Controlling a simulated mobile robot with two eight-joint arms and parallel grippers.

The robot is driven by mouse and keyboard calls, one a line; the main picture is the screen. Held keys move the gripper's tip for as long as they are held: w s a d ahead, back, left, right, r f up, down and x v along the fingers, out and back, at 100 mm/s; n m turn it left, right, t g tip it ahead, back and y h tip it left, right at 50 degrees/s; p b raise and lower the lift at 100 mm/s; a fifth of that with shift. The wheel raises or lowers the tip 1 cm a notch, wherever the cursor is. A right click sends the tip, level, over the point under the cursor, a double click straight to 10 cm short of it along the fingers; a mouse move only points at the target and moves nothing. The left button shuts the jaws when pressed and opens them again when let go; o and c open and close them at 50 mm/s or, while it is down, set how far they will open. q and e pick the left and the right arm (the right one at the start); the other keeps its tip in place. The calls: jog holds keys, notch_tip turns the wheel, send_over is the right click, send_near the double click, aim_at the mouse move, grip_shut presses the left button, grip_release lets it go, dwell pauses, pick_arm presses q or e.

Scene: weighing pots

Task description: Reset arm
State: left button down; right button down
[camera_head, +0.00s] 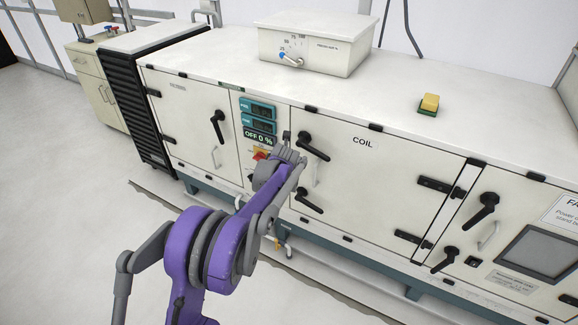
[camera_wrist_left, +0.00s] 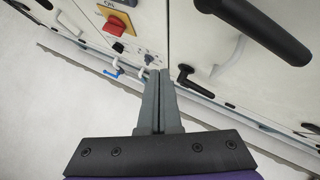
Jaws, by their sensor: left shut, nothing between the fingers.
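My left arm, purple and grey, reaches up from the bottom of the head view to the front of a long white cabinet (camera_head: 362,178). My left gripper (camera_head: 294,150) is in front of the panel strip left of the COIL door. In the wrist view the two grey fingers of the gripper (camera_wrist_left: 158,75) lie together with nothing between them. A red switch on a yellow plate (camera_head: 260,154) is just left of the gripper; the red switch also shows at the upper left of the wrist view (camera_wrist_left: 114,26). My right gripper is not in view.
Black door handles (camera_head: 313,146) stick out close to the gripper. One large handle (camera_wrist_left: 255,30) fills the upper right of the wrist view. A white box with a dial (camera_head: 310,47) and a yellow-green block (camera_head: 429,104) are on top. The floor at left is clear.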

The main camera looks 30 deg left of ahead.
pick_arm(q)
jog(key=shift+s+r, duration=0.4)
jog(key=shift+s, duration=0.05)
